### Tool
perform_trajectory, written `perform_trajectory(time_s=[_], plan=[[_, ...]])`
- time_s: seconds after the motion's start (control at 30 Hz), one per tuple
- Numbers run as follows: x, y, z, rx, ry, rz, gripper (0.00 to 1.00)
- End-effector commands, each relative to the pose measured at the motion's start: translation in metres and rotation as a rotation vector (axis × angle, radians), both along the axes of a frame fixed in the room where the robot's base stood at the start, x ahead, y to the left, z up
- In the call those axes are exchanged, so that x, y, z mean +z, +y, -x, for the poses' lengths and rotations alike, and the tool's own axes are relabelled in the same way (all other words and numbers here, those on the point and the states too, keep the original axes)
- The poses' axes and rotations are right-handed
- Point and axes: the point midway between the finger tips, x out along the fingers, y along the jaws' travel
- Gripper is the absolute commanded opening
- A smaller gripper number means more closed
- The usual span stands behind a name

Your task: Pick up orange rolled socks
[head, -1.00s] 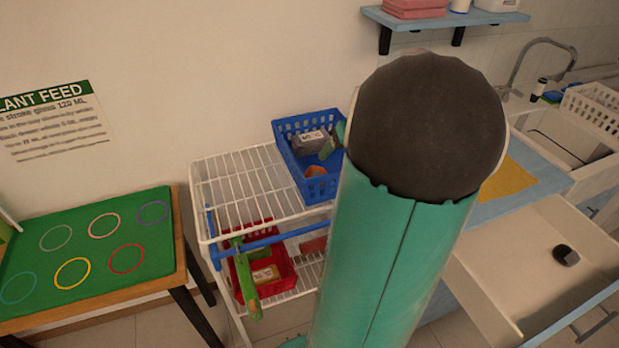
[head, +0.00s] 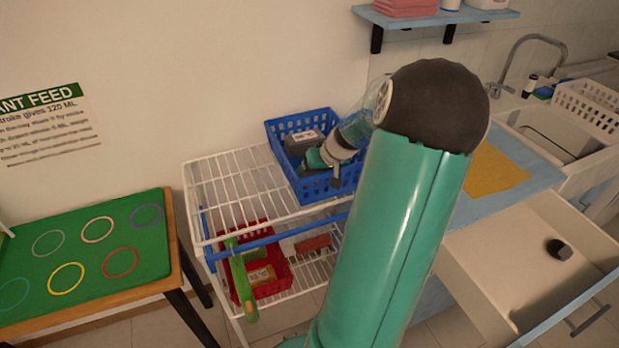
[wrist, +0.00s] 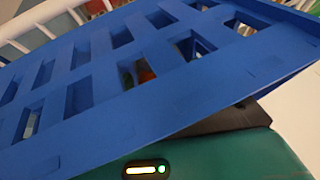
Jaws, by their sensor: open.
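The blue basket (head: 300,196) sits on the top wire shelf of the white rack. My gripper (head: 322,170) is at the basket, over its inside near the front right, with its jaws open. The orange rolled socks are hidden behind my gripper in the head view. In the wrist view, the blue basket's slotted wall (wrist: 75,65) fills much of the picture, and a small orange-red patch (wrist: 146,72) shows through one slot; it may be the socks. I cannot see anything between the jaws.
A dark grey labelled item (head: 303,142) lies in the basket, left of my gripper. A red basket (head: 262,285) stands on the lower shelf. The left part of the rack's top shelf (head: 235,190) is bare. An open drawer (head: 500,260) is at the right.

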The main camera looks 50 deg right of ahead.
Motion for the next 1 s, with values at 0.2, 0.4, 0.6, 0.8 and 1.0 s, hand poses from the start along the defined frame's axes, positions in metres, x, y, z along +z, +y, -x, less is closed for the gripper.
perform_trajectory(time_s=[0.2, 0.4, 0.6, 0.8, 1.0], plan=[[0.0, 0.0, 0.0, 0.0, 0.0, 0.0, 0.51], [0.001, 0.0, 0.0, 0.0, 0.0, 0.0, 0.32], [0.001, 0.0, 0.0, 0.001, 0.0, 0.001, 0.32], [0.017, -0.001, 0.0, 0.001, 0.0, 0.005, 0.32], [0.058, -0.001, 0.0, 0.002, 0.0, 0.007, 0.32]])
